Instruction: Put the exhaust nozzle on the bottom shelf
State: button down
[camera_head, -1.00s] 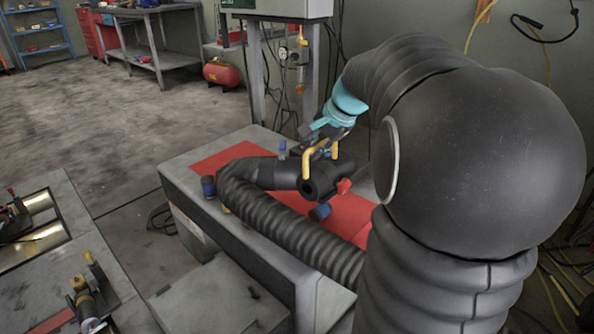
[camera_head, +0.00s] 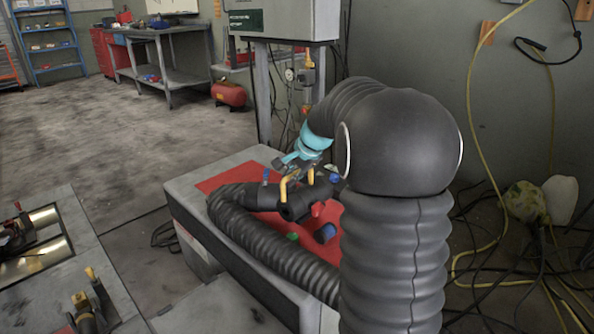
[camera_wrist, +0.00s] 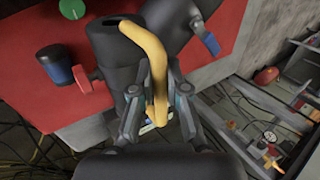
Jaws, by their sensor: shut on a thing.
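The exhaust nozzle (camera_head: 296,211) is a black fitting with a yellow handle (camera_head: 291,186) and a red lever (camera_head: 317,208). It is over the red mat on the grey bench. My gripper (camera_head: 291,170) is shut on the yellow handle from above. In the wrist view, the handle (camera_wrist: 156,70) runs between the fingers, and the black nozzle body (camera_wrist: 110,50) lies beside it. I cannot tell whether the nozzle touches the mat. A grey table at the back has a lower shelf (camera_head: 184,81); I cannot tell whether this is the bottom shelf named.
A ribbed black hose (camera_head: 270,240) curves across the bench. A grey cabinet (camera_head: 295,22) stands behind the bench. Cables cover the floor at right; the floor (camera_head: 110,140) at left is open.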

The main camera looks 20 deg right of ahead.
aim_at(292, 196)
jog(key=shift+f, duration=1.75)
jog(key=c, duration=1.2)
grip_release()
jog(key=shift+s+f+b, duration=0.1)
jog(key=shift+f+b, duration=0.05)
jog(key=shift+b, duration=0.15)
